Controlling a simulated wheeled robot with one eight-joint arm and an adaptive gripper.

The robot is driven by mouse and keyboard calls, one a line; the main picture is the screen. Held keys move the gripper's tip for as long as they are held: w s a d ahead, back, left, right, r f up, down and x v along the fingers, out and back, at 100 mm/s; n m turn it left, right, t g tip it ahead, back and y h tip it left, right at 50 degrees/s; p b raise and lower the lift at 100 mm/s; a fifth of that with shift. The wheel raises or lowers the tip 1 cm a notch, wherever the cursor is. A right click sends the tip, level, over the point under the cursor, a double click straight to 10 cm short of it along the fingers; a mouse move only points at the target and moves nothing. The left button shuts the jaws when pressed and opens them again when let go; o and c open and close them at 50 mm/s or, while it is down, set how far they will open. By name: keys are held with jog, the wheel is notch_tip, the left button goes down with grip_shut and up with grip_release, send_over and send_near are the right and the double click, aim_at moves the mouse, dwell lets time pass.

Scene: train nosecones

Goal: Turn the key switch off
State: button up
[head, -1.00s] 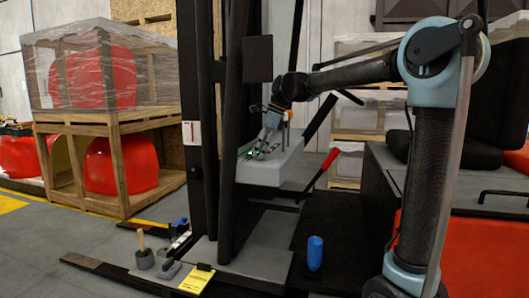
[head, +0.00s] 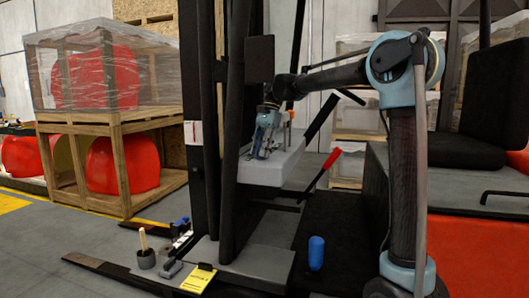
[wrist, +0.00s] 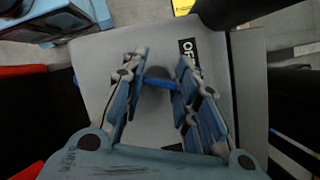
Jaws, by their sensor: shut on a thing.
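The key switch (wrist: 155,94) is a dark round body with a blue key handle (wrist: 160,77) in the wrist view. It sits on a light grey panel (wrist: 110,75), with a black label reading "OF…" (wrist: 187,48) beside it, partly covered by my finger. My gripper (wrist: 162,64) has one finger on each side of the blue handle and is shut on it. In the head view my gripper (head: 264,146) points down onto the top of the grey panel box (head: 258,174); the key is too small to make out there.
An orange knob (head: 289,117) stands at the panel's far side. A red-handled lever (head: 326,167) rises just right of the box. Black upright posts (head: 230,150) stand close on its left. A blue cylinder (head: 316,253) stands on the dark floor below.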

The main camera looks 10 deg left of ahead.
jog(key=n+h, duration=0.1)
jog(key=n, duration=0.3)
jog(key=shift+n+g+h, duration=0.3)
jog(key=shift+n+h, duration=0.1)
dwell(0.4)
jog(key=o, duration=1.1)
jog(key=shift+c, duration=0.2)
jog(key=v, duration=0.8)
